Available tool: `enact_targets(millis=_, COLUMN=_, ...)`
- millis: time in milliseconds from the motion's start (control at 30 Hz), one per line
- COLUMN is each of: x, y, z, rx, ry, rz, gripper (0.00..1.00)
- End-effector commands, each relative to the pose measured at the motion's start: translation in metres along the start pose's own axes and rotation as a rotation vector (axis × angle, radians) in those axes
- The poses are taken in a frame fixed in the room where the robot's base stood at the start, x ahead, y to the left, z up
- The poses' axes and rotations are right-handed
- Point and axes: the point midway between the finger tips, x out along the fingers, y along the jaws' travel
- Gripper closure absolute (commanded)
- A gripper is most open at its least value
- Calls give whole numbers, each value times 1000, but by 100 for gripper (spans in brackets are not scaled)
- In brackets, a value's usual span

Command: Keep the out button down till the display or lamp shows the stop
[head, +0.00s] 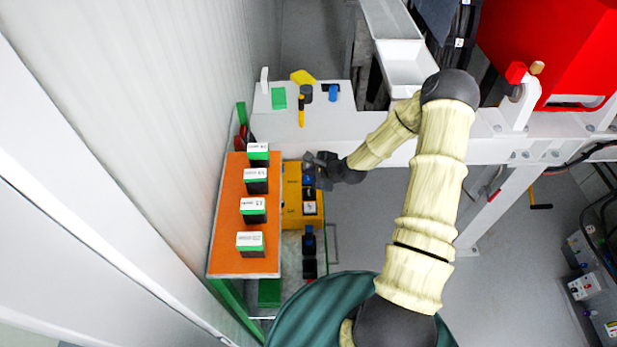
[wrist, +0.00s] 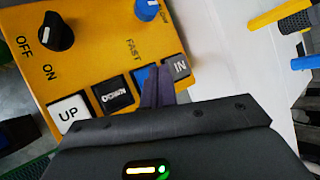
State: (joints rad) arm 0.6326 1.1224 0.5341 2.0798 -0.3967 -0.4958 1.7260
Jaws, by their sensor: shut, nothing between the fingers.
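A yellow control box (wrist: 95,65) fills the left of the wrist view; it also shows in the head view (head: 291,187), beside the orange board. Its button row has a white UP button (wrist: 70,114), a black button (wrist: 112,94), a blue button (wrist: 144,77) and a grey IN button (wrist: 177,67). My gripper (wrist: 158,75) is shut and empty, its fingertips over the blue button beside IN. The fingers cover part of the blue button, and its label is not readable. I cannot tell whether it is pressed. In the head view my gripper (head: 316,168) is over the box. No stop display or lamp is identifiable.
The box has a black OFF/ON knob (wrist: 56,34) and a blue knob (wrist: 147,9). Several green-and-white boxes stand on the orange board (head: 228,210) to the left. A white ledge (head: 340,112) with small tools lies beyond. Grey floor (head: 385,225) is open to the right.

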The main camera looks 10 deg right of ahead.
Motion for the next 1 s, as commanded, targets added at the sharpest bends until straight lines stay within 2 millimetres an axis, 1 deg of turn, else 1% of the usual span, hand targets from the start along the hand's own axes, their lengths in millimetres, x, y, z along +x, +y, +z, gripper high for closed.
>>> enact_targets(millis=133, x=-4, y=-3, z=3, rx=0, ry=0, rz=-1, gripper=100)
enact_targets(millis=667, x=-34, y=-25, z=25, rx=0, ry=0, rz=-1, gripper=100)
enact_targets(millis=1000, x=-35, y=-25, z=25, rx=0, ry=0, rz=0, gripper=100)
